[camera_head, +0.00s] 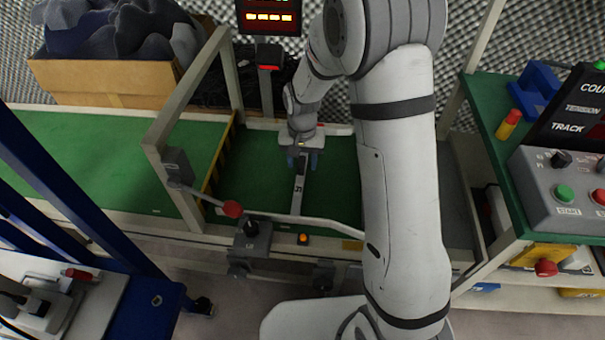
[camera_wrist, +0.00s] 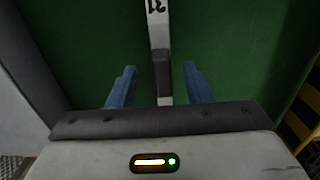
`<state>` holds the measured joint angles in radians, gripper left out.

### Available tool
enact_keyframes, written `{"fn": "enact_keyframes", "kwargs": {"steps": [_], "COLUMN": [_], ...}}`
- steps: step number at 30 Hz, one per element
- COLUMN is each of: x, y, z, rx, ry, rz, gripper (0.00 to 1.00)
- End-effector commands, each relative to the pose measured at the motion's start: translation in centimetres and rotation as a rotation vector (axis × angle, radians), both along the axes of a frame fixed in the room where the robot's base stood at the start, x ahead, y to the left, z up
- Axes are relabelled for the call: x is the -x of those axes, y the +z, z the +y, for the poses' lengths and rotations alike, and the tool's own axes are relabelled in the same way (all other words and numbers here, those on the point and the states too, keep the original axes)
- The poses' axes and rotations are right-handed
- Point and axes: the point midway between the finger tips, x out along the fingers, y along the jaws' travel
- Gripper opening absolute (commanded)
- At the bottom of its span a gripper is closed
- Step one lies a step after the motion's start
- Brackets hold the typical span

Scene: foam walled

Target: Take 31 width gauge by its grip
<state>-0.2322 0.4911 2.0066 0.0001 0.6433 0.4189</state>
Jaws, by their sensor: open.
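The 31 width gauge is a pale grey bar (camera_head: 299,190) lying across the green belt in the head view, with a dark number on it. In the wrist view the bar (camera_wrist: 158,30) runs down the middle, marked 31, with a dark grip section (camera_wrist: 162,75) on it. My gripper (camera_head: 305,160) is over the gauge's far end. In the wrist view its two blue fingers (camera_wrist: 160,84) are open, one on each side of the dark grip, with green showing between each finger and the bar. The bar's near end is hidden behind the gripper body.
A pale curved rail (camera_head: 305,219) with a red-knobbed lever (camera_head: 232,208) runs along the belt's near side. A pale frame post (camera_head: 170,185) stands left. A control box (camera_head: 565,190) is at right, and a cardboard box of dark cloth (camera_head: 105,80) at back left.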

Motion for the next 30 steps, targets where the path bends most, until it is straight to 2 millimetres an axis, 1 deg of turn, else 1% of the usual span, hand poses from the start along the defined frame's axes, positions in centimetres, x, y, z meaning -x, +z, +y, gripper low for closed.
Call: {"fn": "enact_keyframes", "kwargs": {"steps": [1, 3, 6, 8, 14, 30], "x": [-0.2, -0.5, -0.4, -0.4, -0.5, -0.5], "y": [-1.4, -2.5, -3.6, -3.8, -3.7, -3.7], "z": [0.1, 0.2, 0.1, 0.1, 0.1, 0.1], "rx": [0.000, 0.001, 0.001, 0.001, 0.000, 0.000], "ry": [0.000, 0.000, 0.000, 0.000, -0.001, -0.002], "rz": [0.003, 0.002, 0.002, 0.002, 0.001, 0.000], "gripper": [0.45, 0.45, 0.45, 0.45, 0.45, 0.00]}}
